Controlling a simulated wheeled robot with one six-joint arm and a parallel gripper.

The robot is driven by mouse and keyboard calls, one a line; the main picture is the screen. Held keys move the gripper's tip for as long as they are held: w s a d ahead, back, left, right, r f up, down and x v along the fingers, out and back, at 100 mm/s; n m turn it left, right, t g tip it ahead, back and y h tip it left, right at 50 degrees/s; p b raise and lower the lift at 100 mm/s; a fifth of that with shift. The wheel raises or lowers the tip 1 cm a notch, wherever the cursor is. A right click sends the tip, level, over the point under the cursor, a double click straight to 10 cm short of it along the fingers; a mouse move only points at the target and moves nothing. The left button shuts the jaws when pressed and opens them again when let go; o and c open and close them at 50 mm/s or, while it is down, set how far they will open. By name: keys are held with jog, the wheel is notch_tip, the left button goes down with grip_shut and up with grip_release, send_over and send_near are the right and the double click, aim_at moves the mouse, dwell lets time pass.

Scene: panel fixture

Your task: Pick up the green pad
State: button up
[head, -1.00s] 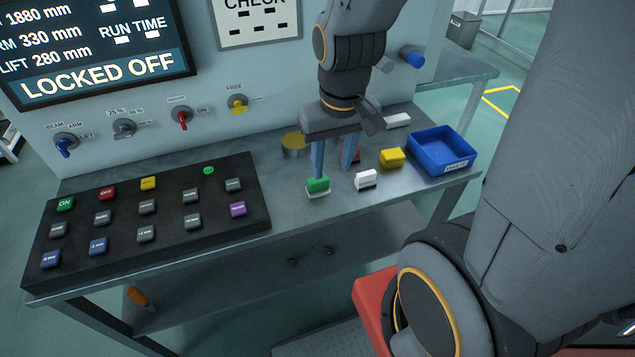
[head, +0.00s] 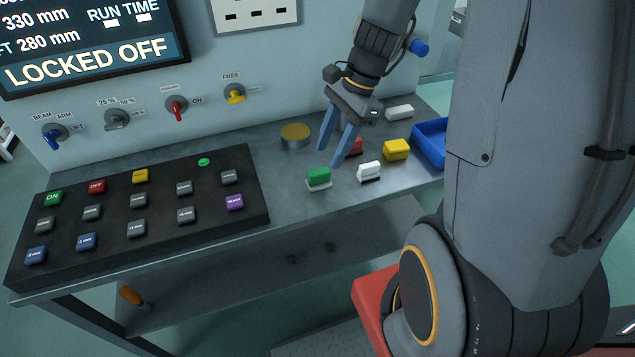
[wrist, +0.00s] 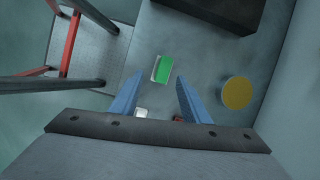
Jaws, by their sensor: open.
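The green pad (head: 318,174) with a white base sits on the grey bench, right of the black button panel. It also shows in the wrist view (wrist: 163,68), ahead of the fingertips. My gripper (head: 336,157) has two blue fingers, open and empty, above the bench just behind and right of the green pad in the head view. The fingers also show in the wrist view (wrist: 155,85), apart from the pad. Nothing is between them that I can see.
A white pad (head: 369,171), a yellow pad (head: 397,149) and a partly hidden red pad (head: 356,146) stand right of the green one. A yellow-topped round tin (head: 295,137) stands behind. A blue tray (head: 431,143) is at right. The button panel (head: 150,200) fills the left.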

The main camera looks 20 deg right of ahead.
aim_at(319, 171)
jog(key=shift+m+y, duration=0.4)
jog(key=shift+m, duration=0.5)
jog(key=shift+w+d+p+x, duration=0.1)
jog(key=shift+w+p+x, duration=0.05)
jog(key=shift+x, duration=1.25)
jog(key=shift+w+d+p+x, duration=0.1)
jog(key=shift+w+p+x, duration=0.1)
jog(key=shift+x, duration=1.2)
jog(key=shift+w+d+p+x, duration=0.1)
jog(key=shift+p+x, duration=0.05)
jog(key=shift+x, duration=1.25)
jog(key=c, duration=1)
jog(key=shift+o, duration=0.2)
notch_tip(319, 171, up, 10)
jog(key=shift+f, duration=0.1)
